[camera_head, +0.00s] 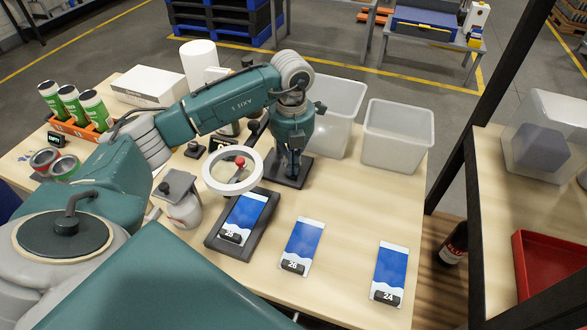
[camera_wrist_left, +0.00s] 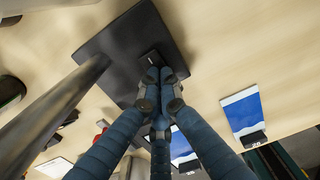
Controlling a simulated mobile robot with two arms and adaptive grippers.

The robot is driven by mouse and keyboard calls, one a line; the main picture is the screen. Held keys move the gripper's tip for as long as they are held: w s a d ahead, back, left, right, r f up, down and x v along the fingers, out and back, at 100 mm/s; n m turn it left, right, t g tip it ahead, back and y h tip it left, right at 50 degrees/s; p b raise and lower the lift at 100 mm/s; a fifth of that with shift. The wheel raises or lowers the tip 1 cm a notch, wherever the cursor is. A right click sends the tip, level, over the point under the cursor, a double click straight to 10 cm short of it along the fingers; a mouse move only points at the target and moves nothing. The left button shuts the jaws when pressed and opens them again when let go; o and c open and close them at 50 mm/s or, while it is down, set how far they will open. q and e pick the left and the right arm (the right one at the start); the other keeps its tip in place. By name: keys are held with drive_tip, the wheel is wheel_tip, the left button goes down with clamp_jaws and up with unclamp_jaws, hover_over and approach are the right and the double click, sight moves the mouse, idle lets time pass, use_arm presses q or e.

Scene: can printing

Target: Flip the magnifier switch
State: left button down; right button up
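The magnifier has a white ring (camera_head: 212,184) around its lens, and a dark square base (camera_head: 283,176) on the table. In the left wrist view the base (camera_wrist_left: 112,45) fills the upper middle, with the thick grey post rising at left. A small black switch (camera_wrist_left: 152,58) sits on the base. My left gripper (camera_head: 293,172) points down over the base. In the wrist view its fingertips (camera_wrist_left: 159,76) are drawn together at the switch's near edge, with nothing between them. Whether they touch it I cannot tell. My right gripper is not in view.
Two translucent bins (camera_head: 398,137) stand behind the base. A dark tray (camera_head: 228,247) with a blue-white sheet lies in front, and more sheets (camera_head: 303,246) lie right of it. Green cans (camera_head: 71,104) in an orange rack stand at left.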

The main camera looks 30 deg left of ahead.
use_arm(q)
drive_tip(key=shift+r+p, duration=0.65)
drive_tip(key=shift+r, duration=0.15)
drive_tip(key=shift+r+p, duration=1.5)
drive_tip(key=shift+r, duration=1.05)
